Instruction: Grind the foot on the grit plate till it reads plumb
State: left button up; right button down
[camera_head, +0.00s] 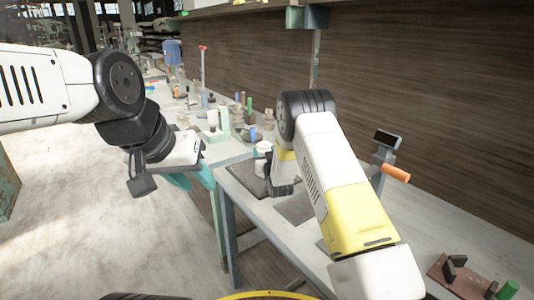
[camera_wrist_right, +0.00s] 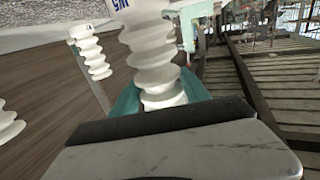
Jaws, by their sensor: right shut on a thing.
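In the right wrist view a white ribbed ceramic piece (camera_wrist_right: 152,62) stands between the teal fingers of my right gripper (camera_wrist_right: 160,98), which is shut on it. Dark lettering marks its far part; its foot is hidden. In the head view my right arm reaches over the bench and mostly hides this gripper; a small white part (camera_head: 264,148) shows beside it. A dark flat plate (camera_head: 241,176) lies by the right gripper, and a smaller dark pad (camera_head: 294,208) lies nearer. I cannot tell which is the grit plate. My left gripper (camera_head: 190,178) hangs beside the bench; its jaw gap is unclear.
A small screen on a stand (camera_head: 387,139) with an orange handle (camera_head: 396,173) stands right of my right arm. A brown fixture (camera_head: 455,276) and a green cylinder (camera_head: 507,290) are at the lower right. Several small items crowd the far bench. Other white ribbed pieces (camera_wrist_right: 90,52) show in the wrist view.

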aim_at(270, 144)
jog(key=shift+w+a, duration=2.15)
jog(key=shift+w, duration=0.75)
jog(key=shift+s+d+f, duration=0.1)
jog(key=shift+s+d, duration=0.85)
jog(key=shift+s, duration=0.3)
jog(key=shift+s+d+f, duration=0.1)
jog(key=shift+s+d, duration=0.85)
jog(key=shift+s, duration=0.3)
jog(key=shift+s+d+r, duration=0.2)
jog(key=shift+s+d, duration=0.45)
jog(key=shift+s, duration=0.3)
jog(key=shift+s, duration=0.1)
jog(key=shift+s+d+r, duration=0.1)
jog(key=shift+s+d, duration=0.75)
jog(key=shift+s, duration=0.15)
jog(key=shift+r, duration=2.55)
